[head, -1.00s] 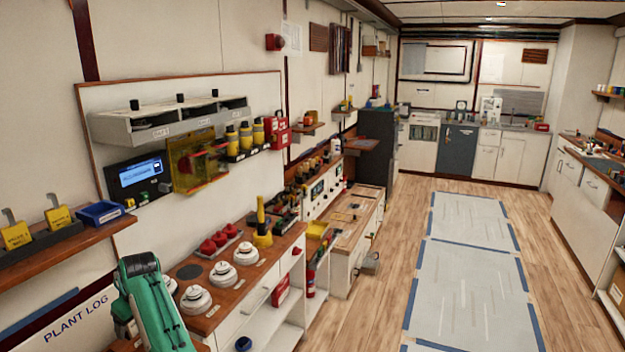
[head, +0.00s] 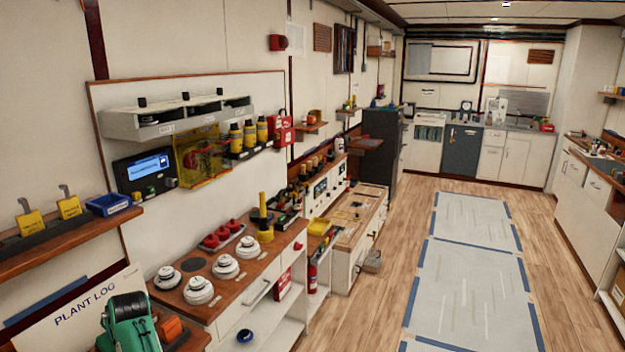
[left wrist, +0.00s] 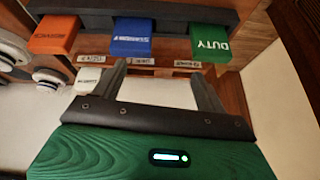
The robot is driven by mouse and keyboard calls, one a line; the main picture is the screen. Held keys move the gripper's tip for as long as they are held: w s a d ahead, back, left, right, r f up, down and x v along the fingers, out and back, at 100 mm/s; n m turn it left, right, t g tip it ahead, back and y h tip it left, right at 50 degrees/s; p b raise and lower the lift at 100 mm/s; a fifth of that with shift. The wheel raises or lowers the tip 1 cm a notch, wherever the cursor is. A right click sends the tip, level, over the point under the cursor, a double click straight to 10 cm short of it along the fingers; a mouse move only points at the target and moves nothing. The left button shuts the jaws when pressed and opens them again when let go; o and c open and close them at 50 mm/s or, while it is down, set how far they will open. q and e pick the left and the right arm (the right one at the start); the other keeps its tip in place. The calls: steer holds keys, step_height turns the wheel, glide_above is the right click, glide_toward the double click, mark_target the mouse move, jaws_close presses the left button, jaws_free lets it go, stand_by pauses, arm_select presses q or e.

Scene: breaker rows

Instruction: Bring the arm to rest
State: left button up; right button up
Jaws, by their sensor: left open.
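My left gripper (left wrist: 158,70) shows in the left wrist view. Its two grey fingers stand apart with nothing between them, so it is open and empty. Behind the fingers are a dark bar and my green gripper body with a small lit display. In front of the fingers are an orange block (left wrist: 54,34), a blue block (left wrist: 131,38) and a green block (left wrist: 209,42) marked DUTY, by a dark rail. I cannot tell their exact distance. In the head view, a green and black part of my arm shows at the bottom left; its fingers cannot be made out. My right gripper is not in view.
A wooden-topped counter (head: 232,284) with white round detectors (head: 199,290) and red knobs (head: 222,237) runs along the left wall. A shelf with yellow tags (head: 70,207) is at the left. The wooden floor (head: 400,262) to the right is open.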

arm_select(q)
steer(key=s+d+f+m+t+h, duration=0.15)
steer(key=s+d+m, duration=0.35)
steer(key=s+d, duration=0.5)
steer(key=s+d+f+m+h, duration=0.3)
steer(key=s+d, duration=0.4)
steer(key=s, duration=0.6)
steer(key=s+d+f+m+h, duration=0.1)
steer(key=s+d+f+m, duration=0.2)
steer(key=s+d+m, duration=0.65)
step_height(320, 180, down, 28)
steer(key=s+a+n+g, duration=0.1)
steer(key=s+n, duration=0.1)
steer(key=n, duration=0.1)
steer(key=s+a+f, duration=0.2)
steer(key=s+f, duration=0.8)
steer(key=f, duration=0.1)
steer(key=s+a+f+g, duration=0.1)
steer(key=s+a+f, duration=0.1)
steer(key=s+f, duration=0.8)
steer(key=shift+f, duration=0.65)
